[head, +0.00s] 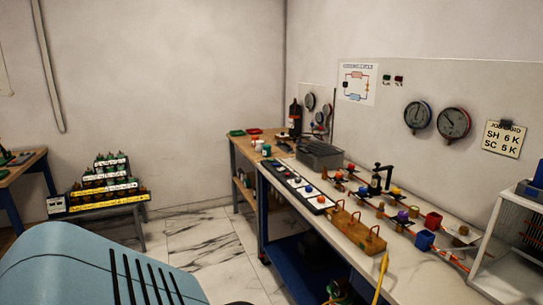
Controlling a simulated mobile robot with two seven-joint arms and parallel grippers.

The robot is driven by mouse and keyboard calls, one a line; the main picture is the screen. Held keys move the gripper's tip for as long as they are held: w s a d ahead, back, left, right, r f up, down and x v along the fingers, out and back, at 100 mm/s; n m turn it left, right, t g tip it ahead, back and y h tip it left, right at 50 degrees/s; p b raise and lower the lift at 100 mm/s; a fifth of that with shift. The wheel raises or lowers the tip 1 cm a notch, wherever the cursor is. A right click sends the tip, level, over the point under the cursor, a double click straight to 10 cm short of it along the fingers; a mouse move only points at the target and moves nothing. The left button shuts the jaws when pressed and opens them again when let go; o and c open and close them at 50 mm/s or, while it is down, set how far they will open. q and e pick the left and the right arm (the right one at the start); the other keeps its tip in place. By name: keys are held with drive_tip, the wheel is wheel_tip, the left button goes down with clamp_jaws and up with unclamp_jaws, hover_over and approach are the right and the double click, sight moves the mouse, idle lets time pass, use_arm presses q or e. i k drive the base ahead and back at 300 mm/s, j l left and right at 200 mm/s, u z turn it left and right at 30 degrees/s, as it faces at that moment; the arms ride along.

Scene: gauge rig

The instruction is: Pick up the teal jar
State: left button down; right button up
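A small green-teal jar (266,151) stands on the wooden bench at the middle of the head view, near the bench's front corner. It is small at this distance, so its exact colour and lid are hard to tell. Small white containers with orange-red tops (258,144) stand just behind it. Neither of my grippers shows in this view.
The wooden bench (243,150) also bears green and red trays and a dark bottle (295,117). A long bench with a grey crate (319,155) and fittings runs along the right. A stepped bottle rack (100,190) stands left. Marble floor (195,235) between them is clear.

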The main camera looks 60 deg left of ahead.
sight(267, 148)
drive_tip(key=u, duration=1.9)
drive_tip(key=i+j+u, duration=0.1)
drive_tip(key=i+u, duration=0.15)
drive_tip(key=i, duration=0.5)
drive_tip(key=i+u, duration=0.1)
drive_tip(key=i, duration=1.25)
drive_tip(key=i+z, duration=0.2)
drive_tip(key=i, duration=0.2)
drive_tip(key=i+j+z, duration=0.15)
drive_tip(key=i, duration=0.25)
drive_tip(key=i+j+z, duration=0.2)
drive_tip(key=i, duration=0.2)
drive_tip(key=i+j+z, duration=0.2)
drive_tip(key=i+z, duration=0.15)
drive_tip(key=i+j+z, duration=0.35)
drive_tip(key=i, duration=0.25)
drive_tip(key=z, duration=0.05)
